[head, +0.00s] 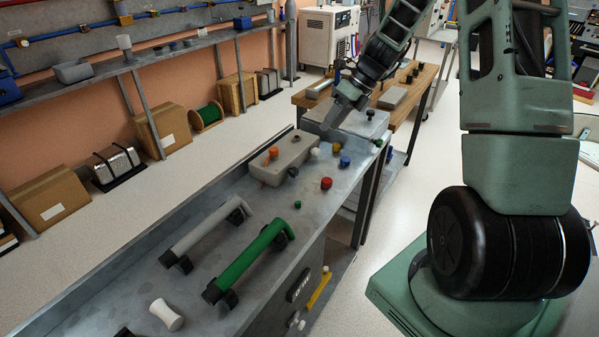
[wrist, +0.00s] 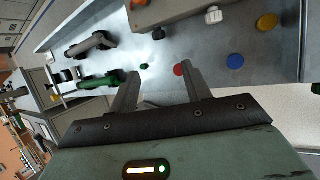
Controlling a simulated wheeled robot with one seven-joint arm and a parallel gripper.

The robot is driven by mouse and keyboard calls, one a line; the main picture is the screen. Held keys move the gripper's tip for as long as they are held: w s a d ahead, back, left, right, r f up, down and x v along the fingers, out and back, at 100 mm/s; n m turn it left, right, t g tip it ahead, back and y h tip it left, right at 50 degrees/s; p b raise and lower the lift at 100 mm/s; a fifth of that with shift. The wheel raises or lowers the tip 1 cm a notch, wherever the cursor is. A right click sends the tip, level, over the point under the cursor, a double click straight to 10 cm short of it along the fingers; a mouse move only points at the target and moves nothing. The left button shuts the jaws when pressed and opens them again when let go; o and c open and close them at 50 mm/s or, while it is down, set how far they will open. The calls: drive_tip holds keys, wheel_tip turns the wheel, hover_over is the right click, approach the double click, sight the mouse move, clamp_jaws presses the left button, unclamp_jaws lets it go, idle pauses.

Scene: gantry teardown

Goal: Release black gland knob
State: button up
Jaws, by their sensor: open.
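A small black knob (head: 293,172) is at the front side of the grey block (head: 262,168) on the metal bench. In the wrist view the same black knob (wrist: 158,33) shows beyond my fingertips, apart from them. Whether it is fixed to the block or loose, I cannot tell. My gripper (head: 331,125) is above the far end of the bench. In the wrist view my gripper (wrist: 160,70) has its two fingers spread wide with nothing between them. Another dark knob (head: 370,114) stands on the pale box at the bench's far end.
White (head: 315,152), yellow (head: 336,148), blue (head: 345,161) and red (head: 326,183) pieces lie near the block. An orange knob (head: 273,151) sits on it. A green-handled bar (head: 245,258) and a grey one (head: 205,236) lie nearer. Bare bench separates them.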

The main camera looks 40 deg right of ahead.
sight(298, 171)
drive_tip(key=x, duration=1.6)
drive_tip(key=shift+a+f, duration=0.25)
drive_tip(key=c, duration=1)
